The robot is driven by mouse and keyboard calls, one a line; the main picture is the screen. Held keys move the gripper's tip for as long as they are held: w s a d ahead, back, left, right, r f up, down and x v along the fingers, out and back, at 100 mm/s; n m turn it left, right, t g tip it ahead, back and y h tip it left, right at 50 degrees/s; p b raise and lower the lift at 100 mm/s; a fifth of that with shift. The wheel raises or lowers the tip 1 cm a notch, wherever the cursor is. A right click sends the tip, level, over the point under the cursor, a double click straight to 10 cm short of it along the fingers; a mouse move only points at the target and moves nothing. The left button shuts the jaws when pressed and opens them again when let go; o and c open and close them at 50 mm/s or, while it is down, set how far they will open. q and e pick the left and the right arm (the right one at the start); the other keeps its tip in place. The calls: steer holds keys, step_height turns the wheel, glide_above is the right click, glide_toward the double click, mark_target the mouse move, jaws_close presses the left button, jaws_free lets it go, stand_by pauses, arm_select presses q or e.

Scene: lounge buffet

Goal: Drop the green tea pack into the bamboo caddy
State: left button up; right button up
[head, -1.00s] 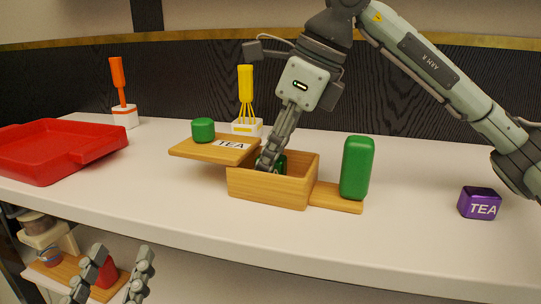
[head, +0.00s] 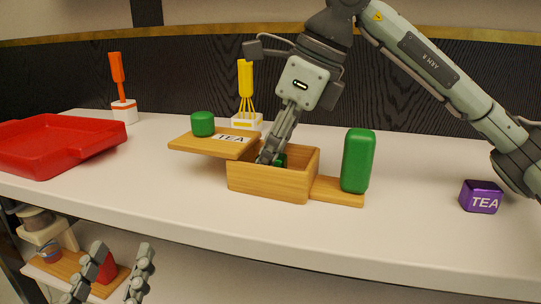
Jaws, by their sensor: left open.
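The bamboo caddy (head: 268,184) is an open wooden box on the white counter. Its lid (head: 190,145), marked TEA, sits off to the left. My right gripper (head: 270,158) reaches down into the box from above, fingertips partly hidden by its walls. A small green item, likely the green tea pack (head: 281,160), shows inside the box beside the fingers. I cannot tell whether they grip it. My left gripper (head: 110,280) is open and empty at the bottom left, below counter height.
A green rounded block (head: 203,124) sits on the lid; a tall green canister (head: 357,161) stands on a wooden ledge right of the caddy. A purple TEA box (head: 481,197), yellow whisk (head: 246,85), orange utensil (head: 118,75) and red tray (head: 45,145) surround it. A lower shelf (head: 115,288) holds items.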

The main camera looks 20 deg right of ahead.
steer(key=v, duration=1.2)
steer(key=shift+a, duration=0.1)
